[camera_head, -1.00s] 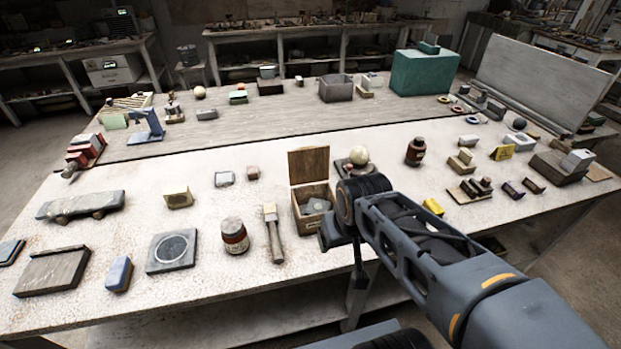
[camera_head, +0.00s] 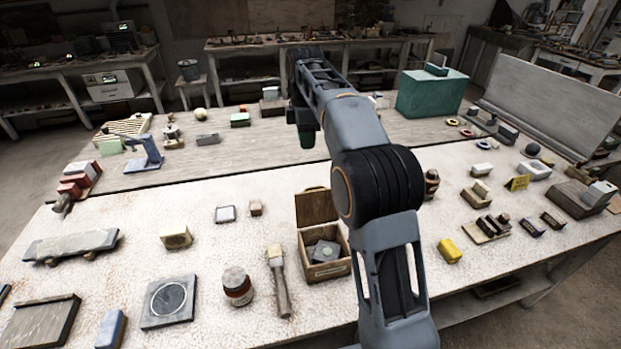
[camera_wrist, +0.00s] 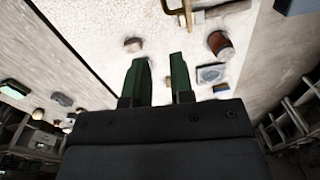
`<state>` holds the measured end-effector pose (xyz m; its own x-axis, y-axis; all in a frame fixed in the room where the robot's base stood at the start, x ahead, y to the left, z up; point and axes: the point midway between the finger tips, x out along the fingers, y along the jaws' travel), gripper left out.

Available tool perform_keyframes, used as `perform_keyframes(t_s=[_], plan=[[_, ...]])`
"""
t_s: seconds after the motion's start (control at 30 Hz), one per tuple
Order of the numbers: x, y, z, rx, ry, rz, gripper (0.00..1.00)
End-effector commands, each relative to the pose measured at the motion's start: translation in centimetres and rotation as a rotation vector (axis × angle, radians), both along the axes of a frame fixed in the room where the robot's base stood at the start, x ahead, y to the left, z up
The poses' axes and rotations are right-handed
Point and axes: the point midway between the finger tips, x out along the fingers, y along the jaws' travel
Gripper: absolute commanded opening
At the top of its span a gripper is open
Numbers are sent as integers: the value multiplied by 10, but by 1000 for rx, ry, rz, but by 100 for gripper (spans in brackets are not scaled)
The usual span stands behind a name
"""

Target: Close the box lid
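The wooden box (camera_head: 327,270) stands on the near pale table, left of my arm in the head view, with small grey pieces inside. Its brown lid (camera_head: 317,206) is open, standing upright at the box's back edge. My gripper (camera_head: 306,138) hangs above the far table, beyond and above the box, with green fingertips pointing down. In the wrist view my gripper's two green fingers (camera_wrist: 160,60) are apart with nothing between them. A brown edge at the top of the wrist view may be part of the box, but I cannot tell.
A yellow block (camera_head: 449,251) is right of my arm. A green case (camera_head: 430,93) stands on the far table.

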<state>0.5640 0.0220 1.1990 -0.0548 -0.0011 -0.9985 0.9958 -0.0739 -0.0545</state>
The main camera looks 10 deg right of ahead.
Motion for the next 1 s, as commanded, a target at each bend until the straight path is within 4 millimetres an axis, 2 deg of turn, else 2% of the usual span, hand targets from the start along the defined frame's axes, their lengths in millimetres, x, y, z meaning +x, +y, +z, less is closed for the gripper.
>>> perform_keyframes(t_s=[0.1,0.27,0.7,1.0], plan=[[-4,-15,-2,4,26,51,22],[-6,-22,-16,6,28,70,22],[-13,-19,-97,6,29,74,22],[-15,-19,-131,6,26,74,22]])
